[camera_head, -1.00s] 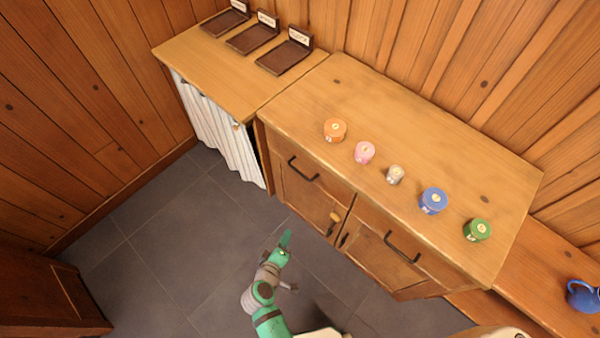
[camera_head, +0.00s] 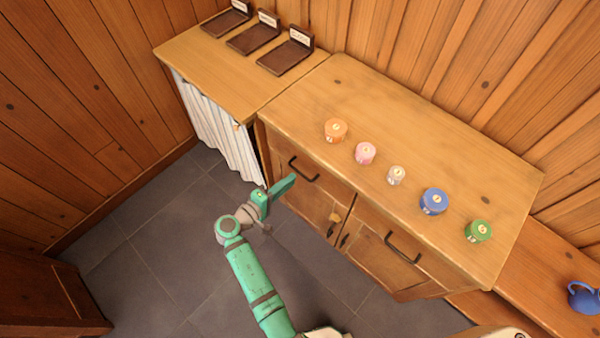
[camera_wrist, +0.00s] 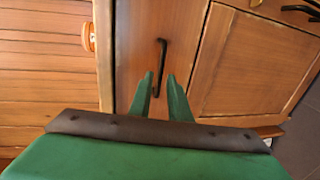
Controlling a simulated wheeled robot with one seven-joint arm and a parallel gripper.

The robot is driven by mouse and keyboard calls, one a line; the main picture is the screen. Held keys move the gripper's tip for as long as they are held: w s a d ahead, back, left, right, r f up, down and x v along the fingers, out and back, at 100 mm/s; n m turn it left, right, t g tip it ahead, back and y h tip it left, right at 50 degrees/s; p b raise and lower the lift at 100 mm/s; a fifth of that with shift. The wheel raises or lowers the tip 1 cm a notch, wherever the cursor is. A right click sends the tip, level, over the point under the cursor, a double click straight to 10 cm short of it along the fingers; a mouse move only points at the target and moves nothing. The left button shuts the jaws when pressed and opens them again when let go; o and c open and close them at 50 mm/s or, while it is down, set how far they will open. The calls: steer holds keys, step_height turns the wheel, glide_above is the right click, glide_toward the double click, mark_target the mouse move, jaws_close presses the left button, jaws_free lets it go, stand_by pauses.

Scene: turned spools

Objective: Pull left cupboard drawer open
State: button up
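The left cupboard drawer (camera_head: 330,187) is shut, its front flush with the cupboard. Its dark bar handle (camera_head: 303,169) shows in the head view and also in the wrist view (camera_wrist: 161,66), where it runs upright in the picture. My green gripper (camera_head: 285,186) is just in front of the drawer, slightly below and left of the handle in the head view. In the wrist view my gripper (camera_wrist: 162,84) has its two fingers apart with nothing held. The handle's lower end lines up with the gap between the fingertips. I cannot tell whether they touch it.
The cupboard top (camera_head: 420,135) carries several spools, including an orange one (camera_head: 335,130) above this drawer. A right drawer handle (camera_head: 403,247) and cupboard doors (camera_head: 310,205) are nearby. A curtained counter (camera_head: 215,125) stands left. The grey floor (camera_head: 150,240) in front is clear.

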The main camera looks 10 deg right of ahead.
mark_target(300, 172)
steer(key=x, duration=0.6)
steer(key=shift+w+d, duration=0.15)
steer(key=shift+d, duration=0.1)
jaws_close()
